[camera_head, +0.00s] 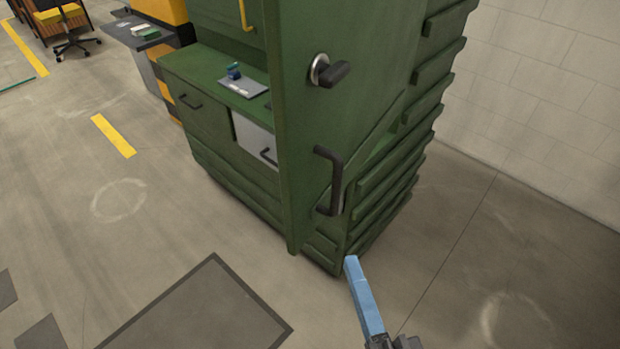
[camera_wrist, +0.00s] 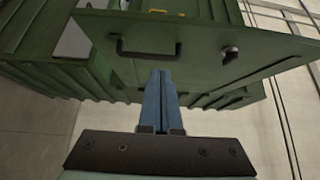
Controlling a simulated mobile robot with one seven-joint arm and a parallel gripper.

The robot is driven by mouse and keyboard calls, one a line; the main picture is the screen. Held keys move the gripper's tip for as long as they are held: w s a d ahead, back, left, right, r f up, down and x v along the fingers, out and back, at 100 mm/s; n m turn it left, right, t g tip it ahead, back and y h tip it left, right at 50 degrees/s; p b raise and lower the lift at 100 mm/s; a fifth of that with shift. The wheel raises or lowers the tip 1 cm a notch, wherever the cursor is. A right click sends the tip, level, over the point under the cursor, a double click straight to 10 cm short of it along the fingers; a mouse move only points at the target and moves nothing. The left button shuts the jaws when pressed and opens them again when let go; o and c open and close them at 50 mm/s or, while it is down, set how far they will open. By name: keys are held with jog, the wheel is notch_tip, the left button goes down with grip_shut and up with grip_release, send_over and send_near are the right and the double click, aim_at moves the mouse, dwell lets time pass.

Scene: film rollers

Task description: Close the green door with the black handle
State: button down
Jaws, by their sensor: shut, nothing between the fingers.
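The green door (camera_head: 300,130) stands swung out from the green cabinet in the head view, its outer face toward the right. Its black bar handle (camera_head: 331,180) is on the lower part of that face, with a black knob (camera_head: 330,71) on a round silver plate above. My gripper (camera_head: 351,262) is at the bottom, below the handle and apart from it. In the wrist view the gripper's blue fingers (camera_wrist: 161,78) are together and empty, pointing at the door (camera_wrist: 195,48). The handle (camera_wrist: 149,48) lies just beyond the fingertips there.
The green cabinet (camera_head: 225,155) has drawers, a shelf with small items, and ribbed sides. A pale block wall (camera_head: 550,90) is on the right. A dark floor plate (camera_head: 205,310) lies in front; the concrete floor around is clear.

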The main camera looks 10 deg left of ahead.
jog(key=p, duration=0.4)
send_near(303, 183)
jog(key=w+d, duration=0.1)
jog(key=w, duration=0.3)
jog(key=shift+w+a+p, duration=0.2)
jog(key=shift+w+a, duration=0.05)
jog(key=shift+a, duration=0.35)
jog(key=shift+w+a+p, duration=0.2)
jog(key=shift+w+a, duration=0.05)
jog(key=shift+a, duration=0.3)
jog(key=shift+w+a, duration=0.2)
jog(key=shift+a, duration=0.35)
